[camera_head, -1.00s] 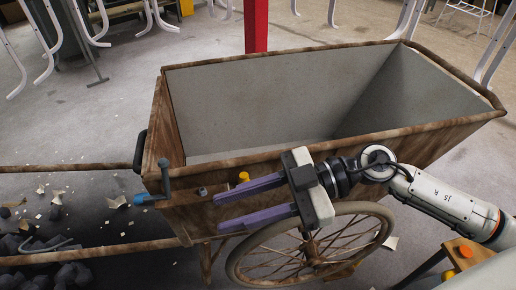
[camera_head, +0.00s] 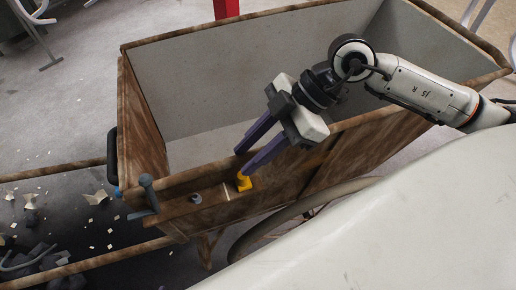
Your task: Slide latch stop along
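A small yellow piece (camera_head: 243,183), perhaps the latch stop, sits on the wooden ledge (camera_head: 215,207) along the near side of the cart. A short grey metal peg (camera_head: 196,198) stands on the ledge to its left. A grey-blue lever (camera_head: 148,192) is at the cart's near left corner. My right gripper (camera_head: 240,165) is open, its two purple fingers apart and pointing down left. The lower fingertip is right at the yellow piece; I cannot tell whether they touch. The upper fingertip is over the near rim. My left gripper is not in view.
The cart's open grey tub (camera_head: 270,75) lies behind the gripper, with raised wooden walls. A black handle (camera_head: 112,155) is on the left end. Wooden shafts (camera_head: 55,172) extend left over debris-strewn floor. A large white surface covers the lower right.

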